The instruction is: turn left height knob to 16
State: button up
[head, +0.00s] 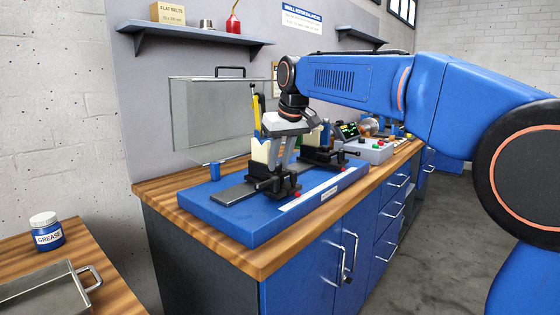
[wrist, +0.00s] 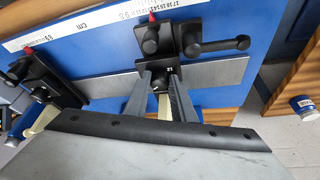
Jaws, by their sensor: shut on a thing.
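The left support (head: 268,184) is a black stand with side knobs on the blue balancing base (head: 232,222). It also shows in the middle of the wrist view (wrist: 193,40). My gripper (head: 281,168) points down at this stand from above. In the wrist view its two grey fingers (wrist: 160,80) are closed in around the top of the stand, where the left height knob would be. The fingers hide most of the knob. Small white marks show on the black part by the fingertips, too small to read surely. The right support (wrist: 52,82) stands apart, with a red pointer.
A white scale strip (head: 310,192) runs along the base. A clear guard (head: 212,115) stands behind it, with a blue cylinder (head: 215,171) near the base's back-left edge. A control box (head: 370,150) stands further right. A grease jar (head: 46,231) and metal tray (head: 45,294) are on the other bench.

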jog(key=shift+m, duration=0.5)
jog(key=o, duration=1.1)
jog(key=shift+c, duration=0.2)
jog(key=v, duration=1.7)
jog(key=shift+a+r, duration=0.25)
jog(key=shift+s, duration=0.1)
